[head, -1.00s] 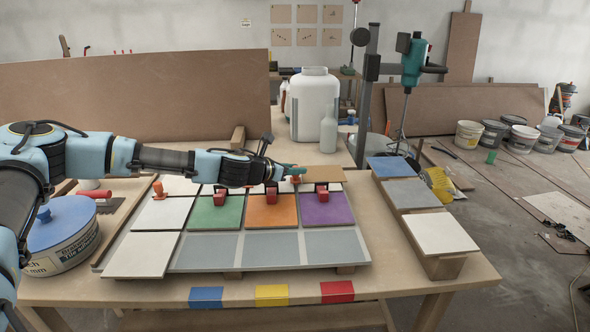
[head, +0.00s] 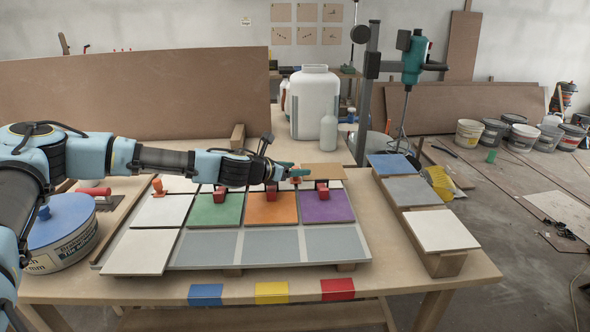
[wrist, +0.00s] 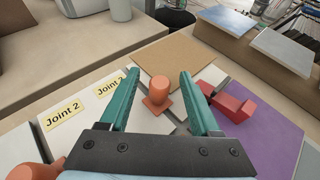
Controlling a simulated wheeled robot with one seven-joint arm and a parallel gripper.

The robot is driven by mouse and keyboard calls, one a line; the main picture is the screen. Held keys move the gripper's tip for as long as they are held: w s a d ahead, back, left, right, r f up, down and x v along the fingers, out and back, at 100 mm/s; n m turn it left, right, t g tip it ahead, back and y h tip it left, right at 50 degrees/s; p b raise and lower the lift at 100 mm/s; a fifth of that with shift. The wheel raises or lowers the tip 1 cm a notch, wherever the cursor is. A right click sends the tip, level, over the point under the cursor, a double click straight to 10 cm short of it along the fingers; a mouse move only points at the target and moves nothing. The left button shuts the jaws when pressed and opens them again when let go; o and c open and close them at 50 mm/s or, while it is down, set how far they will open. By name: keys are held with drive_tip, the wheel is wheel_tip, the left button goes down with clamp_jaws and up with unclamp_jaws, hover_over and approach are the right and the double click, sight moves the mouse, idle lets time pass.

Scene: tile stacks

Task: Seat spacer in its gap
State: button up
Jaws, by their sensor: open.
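My gripper (wrist: 158,98) is open, its two teal fingers apart on either side of an orange spacer (wrist: 158,92). The spacer has a wide foot and a knob, and stands upright among the white tiles near a tan board. The fingers do not visibly touch it. In the head view my gripper (head: 298,171) is over the back row of tiles and partly hides this spacer. Another orange spacer (head: 157,186) stands farther left; part of an orange piece (wrist: 36,171) shows at the wrist view's lower left. Labels reading "Joint 2" (wrist: 62,114) lie on a white tile.
Red blocks (head: 322,190) stand at the back edges of the green (head: 215,212), orange (head: 271,210) and purple tiles (head: 326,209). Grey tiles (head: 271,247) lie in front. A tile stand (head: 441,262) is at right, a blue-lidded tub (head: 62,240) at left.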

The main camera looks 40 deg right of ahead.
drive_tip(key=shift+a, duration=0.1)
drive_tip(key=shift+p+v, duration=0.85)
drive_tip(key=shift+v, duration=2.05)
